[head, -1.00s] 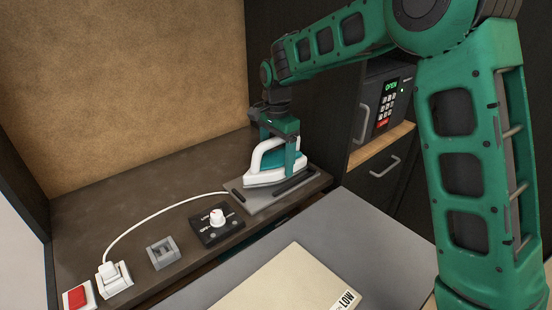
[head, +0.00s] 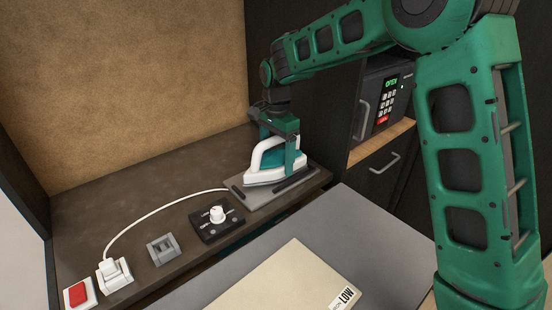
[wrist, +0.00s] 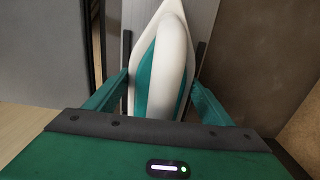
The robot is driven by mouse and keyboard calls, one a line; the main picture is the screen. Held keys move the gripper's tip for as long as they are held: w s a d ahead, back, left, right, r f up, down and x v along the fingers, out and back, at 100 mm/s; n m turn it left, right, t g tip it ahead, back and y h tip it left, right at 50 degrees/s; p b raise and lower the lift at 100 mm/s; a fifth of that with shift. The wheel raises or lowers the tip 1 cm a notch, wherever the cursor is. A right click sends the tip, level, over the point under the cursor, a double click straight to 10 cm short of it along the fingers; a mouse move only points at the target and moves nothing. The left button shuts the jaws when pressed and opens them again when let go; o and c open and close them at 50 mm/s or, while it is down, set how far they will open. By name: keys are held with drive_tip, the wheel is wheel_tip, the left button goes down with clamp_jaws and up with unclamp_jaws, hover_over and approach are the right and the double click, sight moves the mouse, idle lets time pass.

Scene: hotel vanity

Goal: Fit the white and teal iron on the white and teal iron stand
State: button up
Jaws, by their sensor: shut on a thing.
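The white and teal iron (head: 266,173) is upright on its sole over the grey stand plate (head: 238,198) with dark side rails, at the right end of the dark shelf. My gripper (head: 291,172) comes down from above and is shut on the iron, one finger showing on its near side. The iron also fills the middle of the wrist view (wrist: 160,70), with a green finger on each side and the plate (wrist: 206,22) beyond. I cannot tell whether the sole touches the plate everywhere; the gripper hides the iron's far end.
A white cord runs to a plug (head: 114,273) at the left. A black dial box (head: 217,218), a grey switch (head: 162,250) and a red switch (head: 78,293) sit along the shelf. A grey board (head: 375,225) with a cream folder (head: 285,280) is in front. A safe (head: 386,98) stands at the right.

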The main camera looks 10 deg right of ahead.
drive_tip(key=shift+f, duration=0.7)
idle(0.6)
drive_tip(key=o, duration=2.1)
drive_tip(key=shift+f, duration=0.1)
